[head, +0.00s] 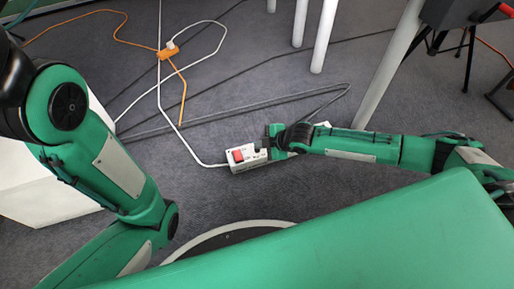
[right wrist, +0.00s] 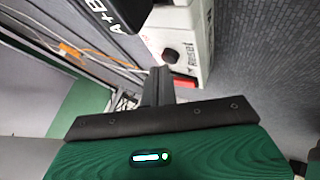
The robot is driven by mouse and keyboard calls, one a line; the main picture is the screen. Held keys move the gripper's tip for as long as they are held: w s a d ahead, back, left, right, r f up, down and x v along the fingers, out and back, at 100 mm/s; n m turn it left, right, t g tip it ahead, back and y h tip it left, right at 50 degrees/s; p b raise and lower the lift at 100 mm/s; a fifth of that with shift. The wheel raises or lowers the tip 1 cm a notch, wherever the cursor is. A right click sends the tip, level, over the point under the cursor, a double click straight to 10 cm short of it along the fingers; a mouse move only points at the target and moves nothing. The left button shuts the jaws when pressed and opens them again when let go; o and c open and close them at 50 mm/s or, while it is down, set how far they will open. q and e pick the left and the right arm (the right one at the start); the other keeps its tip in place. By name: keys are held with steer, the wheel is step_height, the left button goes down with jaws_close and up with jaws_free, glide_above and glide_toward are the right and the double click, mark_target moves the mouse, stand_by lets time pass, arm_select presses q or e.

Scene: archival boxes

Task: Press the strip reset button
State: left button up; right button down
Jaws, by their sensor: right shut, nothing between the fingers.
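A white power strip (head: 246,165) lies on the grey carpet in the head view, with a red switch (head: 238,155) near its left end. My right gripper (head: 267,146) is shut and empty at the right part of the strip and hides some of it. In the right wrist view, my shut fingers (right wrist: 157,86) point towards the strip's white housing (right wrist: 192,35). A round black button (right wrist: 171,54) with lettering beside it stands just beyond the fingertips. Contact with it cannot be told. A bit of red (right wrist: 174,84) shows beside the fingers. My left gripper is out of view.
A white cable (head: 184,139) runs from the strip to the back. An orange cable with a block (head: 168,51) lies further back. Grey cable ducting (head: 240,108) crosses the floor behind the strip. White table legs (head: 323,38) stand at the back right. A white box (head: 45,190) is at left.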

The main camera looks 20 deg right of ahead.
stand_by(0.4)
steer(key=shift+f, duration=0.15)
steer(key=shift+f, duration=0.3)
steer(key=shift+p, duration=0.35)
steer(key=shift+r+p, duration=0.45)
steer(key=shift+p, duration=0.3)
